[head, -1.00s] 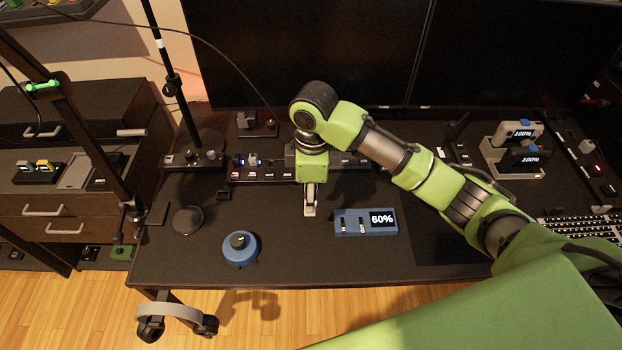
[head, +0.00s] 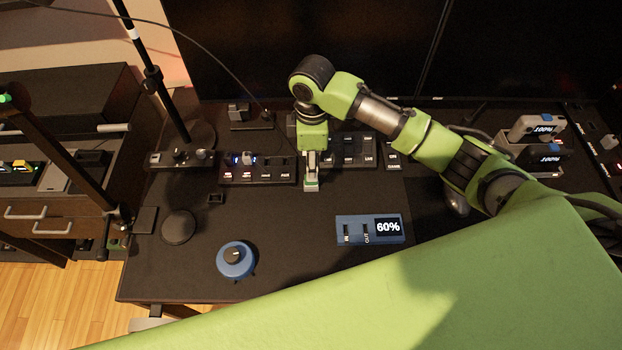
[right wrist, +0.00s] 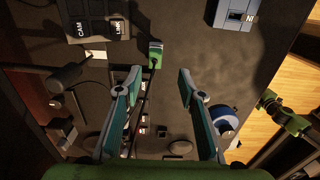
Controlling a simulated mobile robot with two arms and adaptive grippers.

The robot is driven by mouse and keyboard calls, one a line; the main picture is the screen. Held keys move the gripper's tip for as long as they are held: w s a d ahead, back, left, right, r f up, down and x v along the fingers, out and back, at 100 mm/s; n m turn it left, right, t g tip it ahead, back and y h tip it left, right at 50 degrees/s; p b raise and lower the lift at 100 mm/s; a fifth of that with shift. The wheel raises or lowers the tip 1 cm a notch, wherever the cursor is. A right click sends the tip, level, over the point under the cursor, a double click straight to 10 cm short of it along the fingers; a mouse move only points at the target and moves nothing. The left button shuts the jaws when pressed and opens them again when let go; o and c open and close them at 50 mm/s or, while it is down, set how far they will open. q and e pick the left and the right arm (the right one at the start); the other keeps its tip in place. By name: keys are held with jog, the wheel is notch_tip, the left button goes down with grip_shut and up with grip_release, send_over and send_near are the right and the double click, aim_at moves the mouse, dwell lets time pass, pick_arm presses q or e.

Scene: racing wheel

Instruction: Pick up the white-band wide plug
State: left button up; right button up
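My right gripper (head: 311,181) points down over the middle of the desk, close to the front edge of the rear switch panels. In the right wrist view the two fingers of this right gripper (right wrist: 160,75) are apart, with nothing between the pads. A small block with a pale end and green side (right wrist: 155,54) shows just beyond the fingertips. It may be the white-band wide plug, but I cannot make out the band clearly. A grey block (head: 249,158) stands on the left panel. My left gripper is not in view.
A blue box reading 60% (head: 369,229) and a blue dial (head: 236,259) lie near the front. A black disc (head: 179,227) is at the left. Switch panels (head: 270,174) and monitors (head: 300,50) stand behind. Bare desk lies between.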

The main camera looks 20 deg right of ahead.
notch_tip(320, 180, down, 3)
jog(key=shift+r, duration=0.15)
jog(key=shift+w+f, duration=0.1)
jog(key=shift+f, duration=0.25)
jog(key=shift+w+f, duration=0.1)
jog(key=shift+f, duration=0.15)
jog(key=f+p, duration=0.1)
jog(key=f, duration=0.3)
jog(key=shift+w+f, duration=0.1)
jog(key=shift+w, duration=0.1)
jog(key=shift+f, duration=0.3)
jog(key=shift+c, duration=1.2)
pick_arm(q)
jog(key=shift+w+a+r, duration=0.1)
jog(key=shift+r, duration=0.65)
pick_arm(e)
jog(key=c, duration=0.8)
